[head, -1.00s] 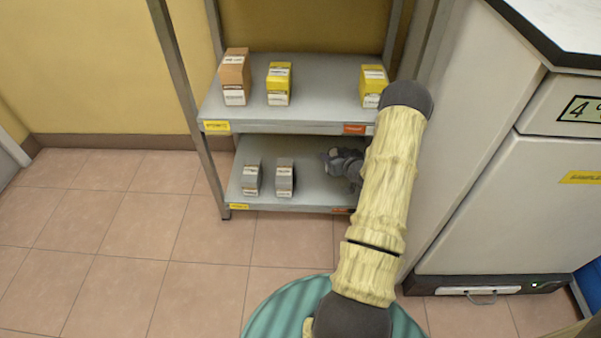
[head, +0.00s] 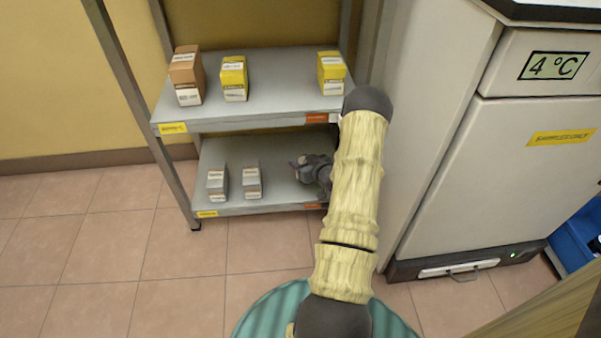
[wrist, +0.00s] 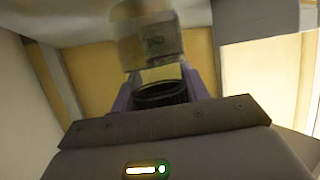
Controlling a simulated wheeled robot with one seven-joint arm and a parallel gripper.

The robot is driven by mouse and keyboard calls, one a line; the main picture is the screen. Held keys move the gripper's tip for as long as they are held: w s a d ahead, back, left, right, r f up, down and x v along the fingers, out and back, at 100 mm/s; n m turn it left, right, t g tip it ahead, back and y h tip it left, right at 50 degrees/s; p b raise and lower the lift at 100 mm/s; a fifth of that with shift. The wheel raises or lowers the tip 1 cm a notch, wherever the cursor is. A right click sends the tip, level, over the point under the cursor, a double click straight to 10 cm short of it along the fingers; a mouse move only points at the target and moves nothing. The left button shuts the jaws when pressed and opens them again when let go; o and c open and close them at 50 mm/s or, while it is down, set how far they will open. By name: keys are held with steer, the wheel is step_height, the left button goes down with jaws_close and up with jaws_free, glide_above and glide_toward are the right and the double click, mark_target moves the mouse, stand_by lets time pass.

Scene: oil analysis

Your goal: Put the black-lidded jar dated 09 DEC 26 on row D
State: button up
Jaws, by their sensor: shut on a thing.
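My gripper (wrist: 160,98) shows in the wrist view with purple fingers, shut on a black-lidded jar. The black ring of its lid (wrist: 161,93) shows between the fingers. A blurred, pale see-through shape with a dark patch lies just beyond; I cannot tell whether it is part of the jar. No date can be read. No row D marking is in view.
A metal rack (head: 255,115) holds a brown box (head: 187,75) and two yellow boxes above, and two small grey boxes (head: 217,183) below. Right of it stands a white fridge (head: 490,150) marked 4 °C and samples only. A blue bin (head: 577,240) is at the far right. Tiled floor is clear at left.

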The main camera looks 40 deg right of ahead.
steer(key=shift+r, duration=0.1)
step_height(320, 180, down, 4)
steer(key=b, duration=0.2)
steer(key=shift+b, duration=0.4)
steer(key=shift+r, duration=0.15)
steer(key=o, duration=1.1)
